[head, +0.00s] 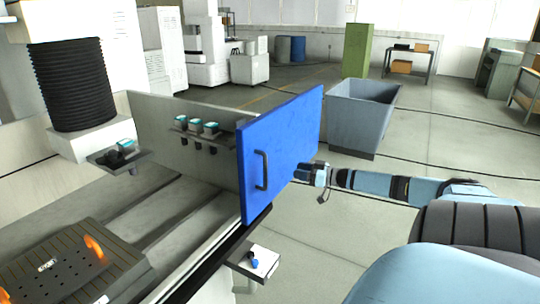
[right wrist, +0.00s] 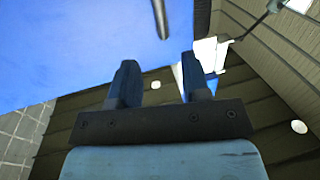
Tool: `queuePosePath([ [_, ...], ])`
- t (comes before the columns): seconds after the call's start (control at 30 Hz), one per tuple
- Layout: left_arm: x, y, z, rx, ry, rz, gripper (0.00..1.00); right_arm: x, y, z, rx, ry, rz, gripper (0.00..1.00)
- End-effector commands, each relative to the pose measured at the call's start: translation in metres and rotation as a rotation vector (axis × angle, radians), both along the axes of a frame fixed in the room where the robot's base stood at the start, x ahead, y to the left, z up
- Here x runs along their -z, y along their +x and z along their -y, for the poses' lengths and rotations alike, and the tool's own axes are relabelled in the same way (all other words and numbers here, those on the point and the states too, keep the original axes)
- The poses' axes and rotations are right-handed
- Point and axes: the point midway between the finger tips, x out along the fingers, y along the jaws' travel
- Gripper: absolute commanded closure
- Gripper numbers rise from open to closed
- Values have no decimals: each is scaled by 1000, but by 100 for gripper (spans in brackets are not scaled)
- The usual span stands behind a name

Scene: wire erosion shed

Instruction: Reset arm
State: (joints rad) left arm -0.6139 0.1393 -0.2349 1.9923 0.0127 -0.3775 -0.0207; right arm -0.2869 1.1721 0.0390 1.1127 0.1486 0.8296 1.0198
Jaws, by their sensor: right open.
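My right arm reaches in from the right of the head view. Its gripper (head: 318,174) is beside the right edge of a blue door panel (head: 285,145), and part of it may be hidden behind the panel. In the right wrist view the two fingers of the gripper (right wrist: 158,85) stand apart with nothing between them. The blue panel (right wrist: 90,45) fills the upper left there, with part of a dark bar at the top. The panel's dark handle (head: 261,171) shows in the head view, away from the gripper. My left gripper is not in view.
A grey-blue bin (head: 360,115) stands on the floor behind my right arm. A machine bed with a dark slotted plate (head: 60,270) is at lower left. A small white shelf (head: 262,262) sits below the panel. Open floor (head: 450,150) lies to the right.

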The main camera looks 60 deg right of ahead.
Motion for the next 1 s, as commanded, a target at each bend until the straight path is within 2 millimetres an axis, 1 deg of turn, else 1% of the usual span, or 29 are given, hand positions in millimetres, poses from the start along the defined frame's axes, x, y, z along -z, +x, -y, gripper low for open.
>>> queuePosePath([
  [0.23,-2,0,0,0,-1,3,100,0,0,0,0,0,0,57],
  [0.3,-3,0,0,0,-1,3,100,5,-1,-4,2,2,-5,57],
  [0.37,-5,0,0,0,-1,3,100,15,-2,-12,7,3,-15,57],
  [0.47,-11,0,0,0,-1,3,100,48,-8,-40,23,4,-46,57],
  [0.5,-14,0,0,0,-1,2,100,65,-12,-57,30,3,-64,57],
  [0.57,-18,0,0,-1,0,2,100,92,-20,-86,43,-1,-96,57],
  [0.6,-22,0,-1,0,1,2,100,109,-25,-107,51,-5,-117,57],
  [0.67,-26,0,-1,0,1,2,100,133,-34,-141,61,-12,-152,57],
  [0.7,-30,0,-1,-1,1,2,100,148,-40,-164,67,-16,-174,57],
  [0.77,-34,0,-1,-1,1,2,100,168,-51,-201,74,-25,-209,57],
  [0.8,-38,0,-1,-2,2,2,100,179,-59,-227,76,-30,-233,57],
  [0.87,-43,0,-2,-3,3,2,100,193,-72,-268,78,-39,-269,57],
  [0.9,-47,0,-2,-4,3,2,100,200,-80,-297,78,-46,-293,57],
  [0.97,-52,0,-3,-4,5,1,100,207,-93,-341,76,-56,-329,57],
  [1.0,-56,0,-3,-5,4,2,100,209,-102,-370,73,-62,-353,57],
])
